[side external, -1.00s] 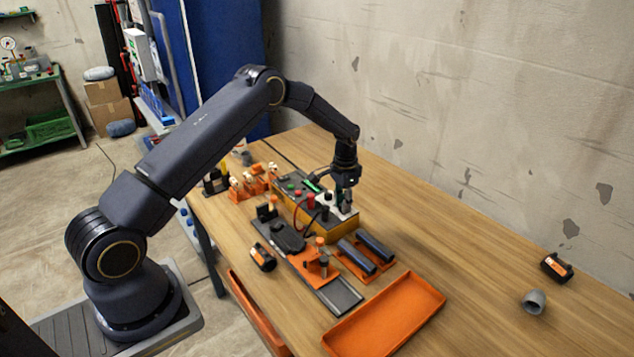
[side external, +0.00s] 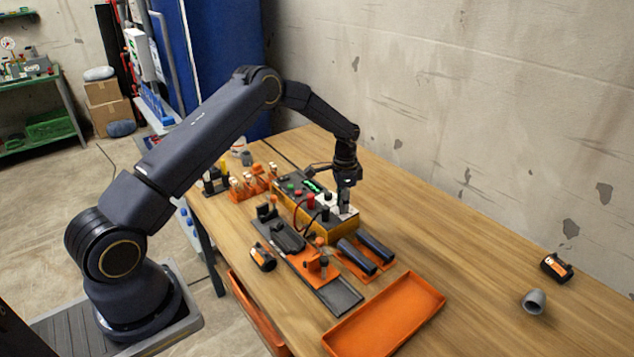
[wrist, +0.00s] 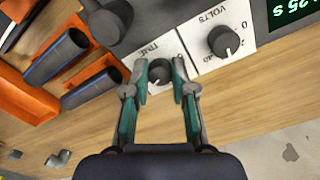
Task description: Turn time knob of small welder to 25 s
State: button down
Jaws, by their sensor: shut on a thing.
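The small welder (side external: 290,205) is an orange box with a dark top, standing on the wooden table. Its time knob (wrist: 159,70) is black, on a white plate marked TIME in the wrist view. My gripper (wrist: 161,76) is shut on the time knob, one finger on each side; in the side external view my gripper (side external: 344,205) points straight down onto the welder's right end. The volts knob (wrist: 223,41) is beside it on its own white scale. The green display (wrist: 291,9) is partly cut off and reads about "25 S"; any digits further left are out of clear view.
Dark pipes (side external: 367,249) lie in an orange holder beside the welder, near a clamp fixture (side external: 318,265). An empty orange tray (side external: 385,315) is at the front. A grey fitting (side external: 535,301) and an orange-black roll (side external: 557,267) lie right. The table's right side is mostly clear.

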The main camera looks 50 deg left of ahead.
jog(key=c, duration=1)
grip_release()
jog(key=shift+o, duration=0.2)
notch_tip(320, 180, up, 12)
